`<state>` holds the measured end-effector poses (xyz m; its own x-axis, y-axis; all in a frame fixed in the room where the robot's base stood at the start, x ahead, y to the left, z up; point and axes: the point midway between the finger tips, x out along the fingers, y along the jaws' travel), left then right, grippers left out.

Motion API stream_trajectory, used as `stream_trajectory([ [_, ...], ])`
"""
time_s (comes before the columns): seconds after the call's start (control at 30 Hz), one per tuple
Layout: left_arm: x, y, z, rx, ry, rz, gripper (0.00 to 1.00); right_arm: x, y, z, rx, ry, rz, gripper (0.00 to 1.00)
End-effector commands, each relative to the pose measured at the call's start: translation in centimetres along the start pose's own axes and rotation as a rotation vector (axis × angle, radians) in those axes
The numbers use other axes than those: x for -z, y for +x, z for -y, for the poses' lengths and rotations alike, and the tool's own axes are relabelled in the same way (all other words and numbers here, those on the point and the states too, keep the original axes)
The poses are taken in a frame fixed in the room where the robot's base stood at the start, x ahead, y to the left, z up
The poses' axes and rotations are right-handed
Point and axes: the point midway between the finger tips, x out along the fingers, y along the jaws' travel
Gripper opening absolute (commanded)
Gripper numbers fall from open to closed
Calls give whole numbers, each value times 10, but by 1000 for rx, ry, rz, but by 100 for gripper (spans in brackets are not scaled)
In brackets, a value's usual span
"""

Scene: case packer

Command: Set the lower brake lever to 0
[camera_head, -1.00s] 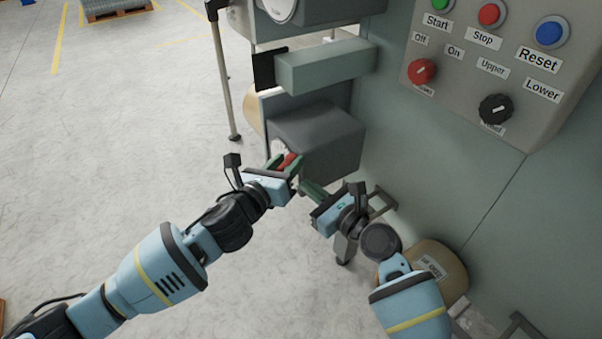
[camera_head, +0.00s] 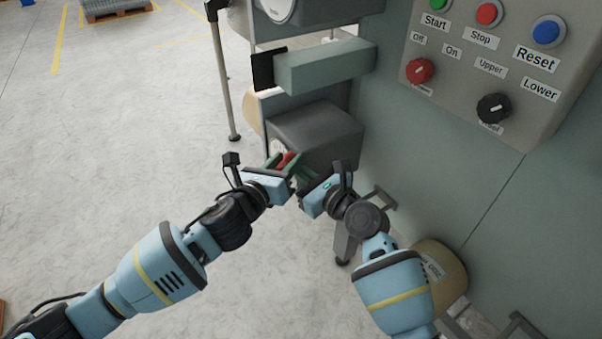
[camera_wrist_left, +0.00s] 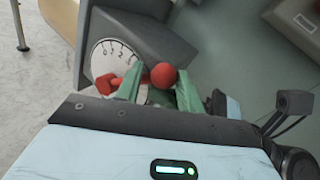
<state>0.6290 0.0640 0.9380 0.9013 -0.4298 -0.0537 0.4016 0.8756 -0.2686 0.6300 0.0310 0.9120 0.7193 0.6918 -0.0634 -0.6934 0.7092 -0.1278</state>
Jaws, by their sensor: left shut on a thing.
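The lower brake lever is red with a round knob (camera_wrist_left: 163,75), in front of a white dial (camera_wrist_left: 115,62) with small numbers, on the lower dark grey box (camera_head: 318,135). In the left wrist view the lever's red inner end lies on the dial's lower part and the knob is to its right. The shaft between them is partly hidden by a green finger. My left gripper (camera_head: 281,165) is shut on the lever at its knob, with a green finger on each side (camera_wrist_left: 160,88). My right gripper (camera_head: 305,178) is close on the right; its fingers are partly hidden.
A grey-green beam (camera_head: 325,66) with a black end plate sticks out above the lower box. The control panel (camera_head: 455,95) with buttons and knobs is at upper right. A thin post (camera_head: 228,85) stands at left.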

Motion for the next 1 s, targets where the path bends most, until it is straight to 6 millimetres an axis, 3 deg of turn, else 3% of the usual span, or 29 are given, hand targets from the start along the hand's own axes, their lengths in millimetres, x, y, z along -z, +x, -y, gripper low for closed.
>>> stream_trajectory([
  [0.03,12,-2,3,6,-9,-22,0,-11,4,0,2,-2,18,0],
  [0.27,12,-2,4,9,-9,-20,0,-16,5,0,2,-6,26,0],
  [0.3,12,-2,4,9,-9,-20,40,-16,5,-1,2,-6,27,0],
  [0.47,12,-2,4,8,-5,-20,61,-18,5,-1,1,-4,30,0],
  [0.77,12,-3,4,7,2,-19,62,-18,5,-1,0,1,31,0],
  [1.0,10,-21,3,7,2,-17,62,-18,5,0,2,1,32,0],
])
